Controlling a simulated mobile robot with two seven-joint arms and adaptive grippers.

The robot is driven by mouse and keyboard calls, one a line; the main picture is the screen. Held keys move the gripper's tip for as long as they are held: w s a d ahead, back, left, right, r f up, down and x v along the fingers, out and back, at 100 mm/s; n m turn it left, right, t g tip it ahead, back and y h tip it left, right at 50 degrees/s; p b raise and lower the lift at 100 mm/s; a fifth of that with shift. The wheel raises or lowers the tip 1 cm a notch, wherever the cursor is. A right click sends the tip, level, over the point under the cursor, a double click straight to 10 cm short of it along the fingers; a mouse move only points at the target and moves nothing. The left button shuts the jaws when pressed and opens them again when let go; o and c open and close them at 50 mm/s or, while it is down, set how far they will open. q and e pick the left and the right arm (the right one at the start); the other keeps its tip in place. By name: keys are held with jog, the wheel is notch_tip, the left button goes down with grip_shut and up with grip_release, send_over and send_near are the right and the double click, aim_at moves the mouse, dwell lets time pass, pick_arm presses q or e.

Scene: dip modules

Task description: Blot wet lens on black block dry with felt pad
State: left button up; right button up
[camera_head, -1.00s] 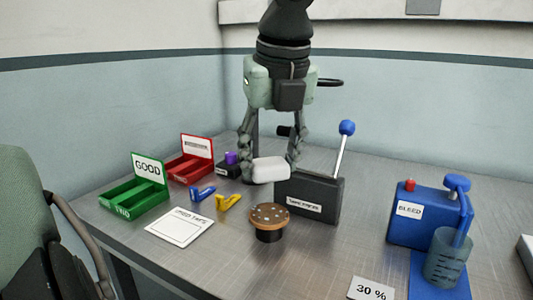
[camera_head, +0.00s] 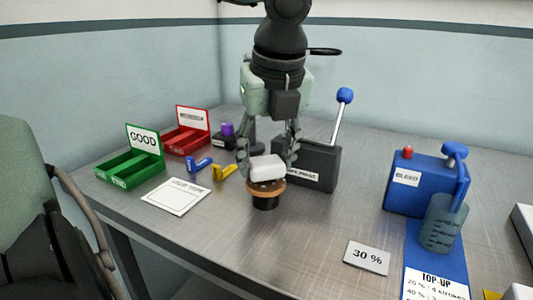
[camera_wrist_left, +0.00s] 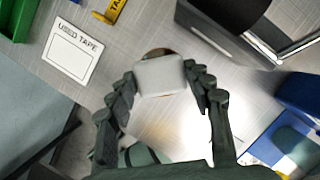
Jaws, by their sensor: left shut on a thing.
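The white felt pad (camera_head: 267,167) is held between the fingers of my left gripper (camera_head: 268,163). It also shows in the left wrist view (camera_wrist_left: 160,76), between both fingertips. The pad is over the round brown lens (camera_head: 266,193), which stands on a short black block (camera_head: 265,204). The pad covers most of the lens top, and only its front edge shows in the head view. In the left wrist view a sliver of brown rim (camera_wrist_left: 156,52) shows behind the pad. I cannot tell whether pad and lens touch. My right gripper is not in view.
A dark tape press (camera_head: 318,170) with a blue-knobbed lever stands close behind right. Yellow (camera_head: 224,172) and blue (camera_head: 199,164) tape pieces, a USED TAPE card (camera_head: 176,197) and green GOOD tray (camera_head: 130,170) lie left. The blue BLEED unit (camera_head: 418,190) is right.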

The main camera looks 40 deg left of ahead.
pick_arm(q)
jog(key=shift+f+b, duration=0.6)
jog(key=shift+b, duration=0.2)
dwell(1.4)
dwell(1.5)
jog(key=shift+r+p, duration=1.25)
jog(key=shift+r, duration=2.8)
